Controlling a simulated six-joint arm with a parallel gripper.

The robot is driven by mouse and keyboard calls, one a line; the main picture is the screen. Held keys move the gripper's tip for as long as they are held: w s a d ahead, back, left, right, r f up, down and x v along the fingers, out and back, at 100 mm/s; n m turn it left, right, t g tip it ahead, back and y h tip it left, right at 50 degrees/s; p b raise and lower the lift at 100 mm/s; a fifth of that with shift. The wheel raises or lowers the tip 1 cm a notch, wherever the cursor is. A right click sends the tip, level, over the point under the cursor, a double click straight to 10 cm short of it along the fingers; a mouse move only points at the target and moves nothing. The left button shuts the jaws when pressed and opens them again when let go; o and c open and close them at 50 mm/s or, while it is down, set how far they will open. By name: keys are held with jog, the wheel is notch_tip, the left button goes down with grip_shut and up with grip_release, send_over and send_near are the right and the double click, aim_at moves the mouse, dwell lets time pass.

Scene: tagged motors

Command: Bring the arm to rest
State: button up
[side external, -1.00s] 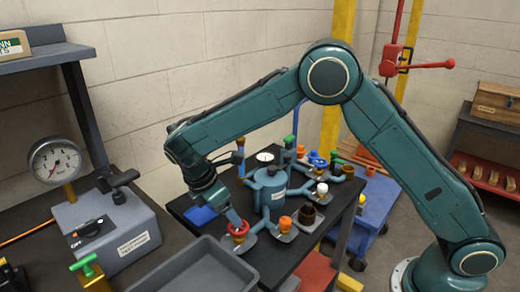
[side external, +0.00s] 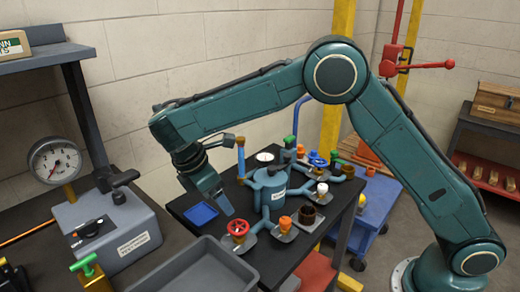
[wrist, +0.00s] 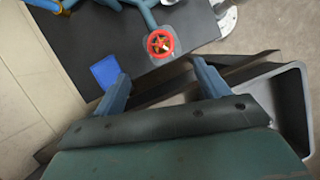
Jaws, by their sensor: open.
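My gripper (side external: 222,208) is open and empty above the dark table, up and to the left of the red valve wheel (side external: 238,228) in the side view. In the wrist view, the two blue fingers of my gripper (wrist: 162,78) are spread apart with nothing between them. The red valve wheel (wrist: 160,43) lies beyond the fingertips there, apart from them. It sits on one arm of a teal manifold (side external: 270,186) with several coloured caps and handles.
A grey bin (side external: 190,270) stands in front. A grey box with a gauge (side external: 54,160) is at the left. A blue trolley (side external: 372,215) stands behind the table. Open air surrounds my upper arm.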

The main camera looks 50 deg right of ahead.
jog(key=s+d+r+m+t+y, duration=0.25)
jog(key=s+d+r+m, duration=0.45)
jog(key=s+d+r, duration=0.6)
jog(key=s+d+m+t+y, duration=0.1)
jog(key=s+m+t, duration=0.3)
jog(key=s+m, duration=0.4)
jog(key=shift+s+d+r+y, duration=0.25)
jog(key=shift+s+y, duration=0.1)
jog(key=shift+s, duration=3.35)
